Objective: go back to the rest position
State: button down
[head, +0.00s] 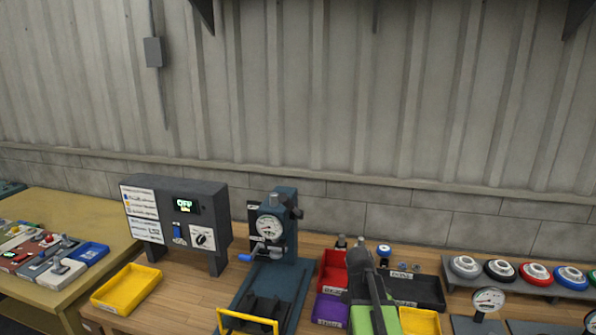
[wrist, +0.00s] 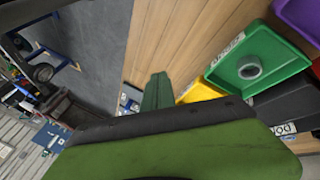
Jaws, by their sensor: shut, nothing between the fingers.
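My gripper (wrist: 157,85) shows in the wrist view as a narrow dark green finger shape beyond a broad green and black body, which fills the lower part of the picture. The fingers are together with nothing between them. They are apart from the trays. In the head view a dark arm part of mine rises at the lower middle, in front of the trays; the fingertips cannot be made out there.
A green tray (wrist: 230,72) holding a grey ring (wrist: 249,68) lies close to my gripper, by a yellow tray (wrist: 203,90). A blue press (head: 270,255), a control box (head: 178,220) reading OFF, a red tray (head: 331,270) and a gauge (head: 488,300) stand on the bench.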

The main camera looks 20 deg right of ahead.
jog(key=w+a+f+n+t+y, duration=0.1)
jog(key=w+a+n+t+y, duration=0.1)
jog(key=a+n, duration=0.6)
jog(key=w+a+f+n+t+y, duration=0.1)
jog(key=w+a+n, duration=0.3)
jog(key=a, duration=1.7)
jog(key=n+t, duration=0.1)
jog(key=n, duration=0.3)
jog(key=shift+f+n+y, duration=0.4)
